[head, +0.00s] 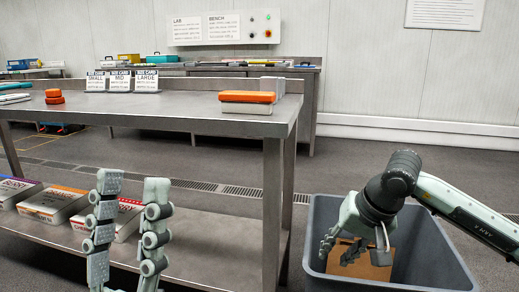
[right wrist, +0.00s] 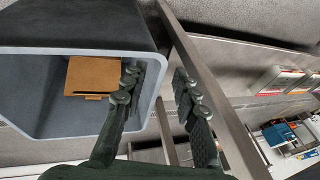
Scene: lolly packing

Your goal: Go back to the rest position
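My left gripper (head: 133,184) stands in the lower left of the head view with its fingers pointing up, apart and empty, in front of the steel table's lower shelf. My right gripper (head: 352,252) hangs at the grey bin (head: 312,235) on the right. In the right wrist view the right gripper (right wrist: 157,77) has its fingers apart with nothing between them. The bin (right wrist: 75,48) shows there behind and left of the fingers. A brown cardboard piece (head: 377,267) lies inside the bin; it also shows in the right wrist view (right wrist: 100,78).
The steel table (head: 190,112) carries size cards (head: 119,81), an orange-topped box (head: 247,97) and small orange pieces (head: 54,97). Labelled cartons (head: 54,204) sit on its lower shelf. A table leg (head: 272,215) stands between my two grippers. Another bench is behind.

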